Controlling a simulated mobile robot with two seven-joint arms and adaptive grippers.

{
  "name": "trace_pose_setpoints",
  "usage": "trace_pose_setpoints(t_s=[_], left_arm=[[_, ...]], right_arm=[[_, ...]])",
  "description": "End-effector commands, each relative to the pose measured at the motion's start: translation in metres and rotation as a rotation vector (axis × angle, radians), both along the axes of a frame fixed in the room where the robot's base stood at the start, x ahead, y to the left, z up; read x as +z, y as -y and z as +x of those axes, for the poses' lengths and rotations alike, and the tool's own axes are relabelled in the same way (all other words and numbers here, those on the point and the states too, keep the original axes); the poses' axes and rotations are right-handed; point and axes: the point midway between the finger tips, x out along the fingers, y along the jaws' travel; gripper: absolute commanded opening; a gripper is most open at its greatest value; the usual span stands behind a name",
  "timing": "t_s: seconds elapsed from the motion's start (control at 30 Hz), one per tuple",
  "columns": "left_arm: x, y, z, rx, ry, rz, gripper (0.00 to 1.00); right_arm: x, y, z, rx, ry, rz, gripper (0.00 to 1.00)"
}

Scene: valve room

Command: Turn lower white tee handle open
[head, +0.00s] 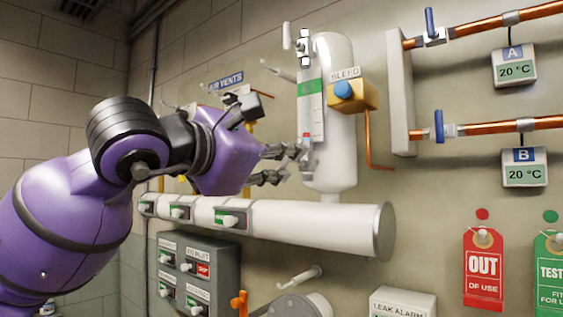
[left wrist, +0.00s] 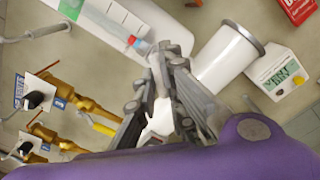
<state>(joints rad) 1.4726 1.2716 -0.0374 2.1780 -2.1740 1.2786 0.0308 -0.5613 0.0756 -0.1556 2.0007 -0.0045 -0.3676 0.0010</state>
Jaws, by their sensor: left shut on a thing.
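My left gripper (head: 284,163) reaches in from the left to the lower end of the sight gauge (head: 311,105) on the white vessel. In the left wrist view its two fingers (left wrist: 163,62) are closed around the lower white tee handle (left wrist: 157,76), a pale bar between them. In the head view the fingers cover most of this handle, so its exact angle is hard to tell. The upper white tee handle (head: 287,36) stands near the gauge's top, clear of the gripper. My right gripper is not in view.
The white vessel (head: 338,110) stands above a thick white horizontal pipe (head: 300,225), just below my gripper. A yellow bleed block (head: 352,92) with a blue knob sits to the right. A grey switch box (head: 195,270) is below. Copper pipes (head: 500,128) run at right.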

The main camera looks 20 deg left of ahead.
Motion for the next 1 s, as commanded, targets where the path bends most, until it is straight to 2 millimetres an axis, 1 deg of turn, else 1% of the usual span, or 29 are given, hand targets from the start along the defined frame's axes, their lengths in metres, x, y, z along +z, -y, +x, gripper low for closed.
trace_pose_setpoints(t_s=[0.3, 0.6, 0.8, 1.0], left_arm=[[0.0001, 0.0004, 0.0000, -0.001, -0.102, -0.282, 0.00], [0.0003, 0.0002, -0.0001, 0.000, -0.185, -0.513, 0.00], [0.0006, -0.0001, -0.0003, 0.000, -0.223, -0.617, 0.00], [0.0005, 0.0001, -0.0003, 0.000, -0.245, -0.676, 0.00]], right_arm=[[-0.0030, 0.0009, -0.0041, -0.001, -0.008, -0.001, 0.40], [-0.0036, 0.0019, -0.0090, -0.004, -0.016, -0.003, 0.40], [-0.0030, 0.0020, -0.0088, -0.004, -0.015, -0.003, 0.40], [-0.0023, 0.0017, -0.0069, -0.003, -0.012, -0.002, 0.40]])
